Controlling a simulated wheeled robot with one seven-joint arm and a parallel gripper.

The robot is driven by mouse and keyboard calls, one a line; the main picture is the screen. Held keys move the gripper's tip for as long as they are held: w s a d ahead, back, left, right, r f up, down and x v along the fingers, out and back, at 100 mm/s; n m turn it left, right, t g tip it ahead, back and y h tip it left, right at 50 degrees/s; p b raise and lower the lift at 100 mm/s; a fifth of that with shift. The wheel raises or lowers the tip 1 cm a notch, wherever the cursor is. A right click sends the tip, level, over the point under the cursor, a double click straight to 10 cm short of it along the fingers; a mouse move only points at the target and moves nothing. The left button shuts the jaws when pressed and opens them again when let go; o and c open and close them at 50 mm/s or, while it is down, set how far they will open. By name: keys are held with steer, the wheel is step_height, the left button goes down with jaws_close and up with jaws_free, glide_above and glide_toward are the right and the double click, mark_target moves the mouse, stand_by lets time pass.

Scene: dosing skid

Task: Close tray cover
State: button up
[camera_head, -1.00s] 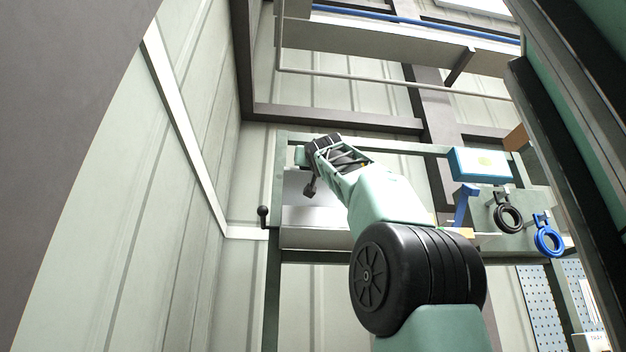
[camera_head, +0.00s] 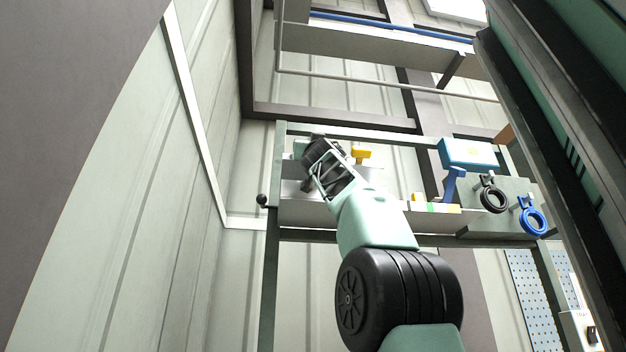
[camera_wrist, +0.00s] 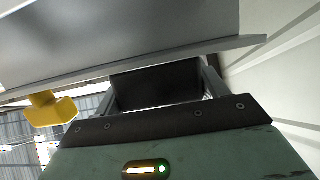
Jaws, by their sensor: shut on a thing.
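A broad grey metal panel, which looks like the tray cover (camera_wrist: 110,35), fills the top of the wrist view, its lipped edge running slantwise just beyond my gripper (camera_wrist: 158,82). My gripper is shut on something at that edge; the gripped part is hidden. In the head view my gripper (camera_head: 308,150) is at the upper left of the green frame, above a pale grey tray-like surface (camera_head: 310,213). My wrist hides part of the cover there, so its exact tilt is hard to tell.
A yellow fitting (camera_wrist: 50,108) is left of my gripper in the wrist view. A black ball knob (camera_head: 262,200) is at the frame's left side. A blue box (camera_head: 468,153), a black ring (camera_head: 493,199) and a blue ring (camera_head: 533,221) are to the right. A wall stands close left.

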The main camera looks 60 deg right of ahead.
steer(key=shift+s+a+f+b, duration=0.2)
steer(key=shift+f+b, duration=0.45)
steer(key=shift+b, duration=0.15)
steer(key=shift+s+a+f+b, duration=0.15)
steer(key=shift+f+b, duration=0.45)
steer(key=shift+b, duration=0.2)
steer(key=shift+s+a+f+b, duration=0.2)
steer(key=shift+f+b, duration=0.45)
steer(key=shift+b, duration=0.15)
step_height(320, 180, down, 6)
steer(key=s+a+b, duration=0.1)
steer(key=b, duration=0.6)
steer(key=shift+a, duration=0.1)
steer(key=o, duration=1.4)
steer(key=shift+s+a+r, duration=0.1)
steer(key=shift+a, duration=0.05)
steer(key=shift+f, duration=0.2)
steer(key=b+v, duration=1.5)
steer(key=v, duration=0.2)
